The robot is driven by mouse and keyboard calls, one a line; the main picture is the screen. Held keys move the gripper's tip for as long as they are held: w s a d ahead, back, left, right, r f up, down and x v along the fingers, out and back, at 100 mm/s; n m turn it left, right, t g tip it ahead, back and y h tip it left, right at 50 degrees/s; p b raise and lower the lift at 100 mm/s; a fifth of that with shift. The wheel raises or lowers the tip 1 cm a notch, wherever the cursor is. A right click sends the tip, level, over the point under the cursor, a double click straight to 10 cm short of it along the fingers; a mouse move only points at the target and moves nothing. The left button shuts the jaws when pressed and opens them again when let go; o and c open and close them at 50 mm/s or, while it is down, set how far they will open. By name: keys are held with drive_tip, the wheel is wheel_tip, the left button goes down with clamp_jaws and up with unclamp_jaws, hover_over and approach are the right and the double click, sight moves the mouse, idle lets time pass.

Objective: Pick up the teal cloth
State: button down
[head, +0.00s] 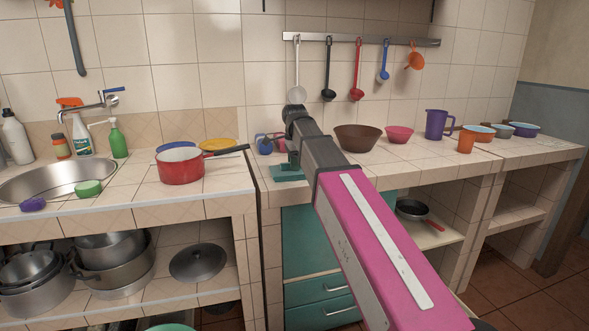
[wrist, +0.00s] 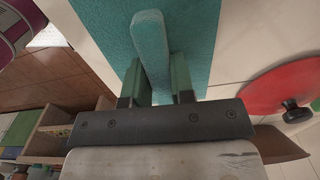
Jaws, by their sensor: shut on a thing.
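The teal cloth (head: 287,174) lies near the front edge of the middle counter in the head view. In the wrist view the teal cloth (wrist: 197,30) spreads out flat, with a raised fold standing between the fingers. My gripper (wrist: 157,78) is shut on that fold. In the head view my gripper (head: 293,158) reaches down to the cloth, and my arm hides part of the counter behind it. Most of the cloth appears to rest on the counter.
A red lid with a black knob (wrist: 282,92) lies beside the cloth in the wrist view. A red saucepan (head: 181,168) stands to the left. A brown bowl (head: 358,137) and pink bowl (head: 399,134) stand to the right. Teal drawers (head: 322,290) are below.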

wheel_tip(320, 180, up, 9)
drive_tip(key=shift+r, duration=0.5)
drive_tip(key=c, duration=1.8)
unclamp_jaws()
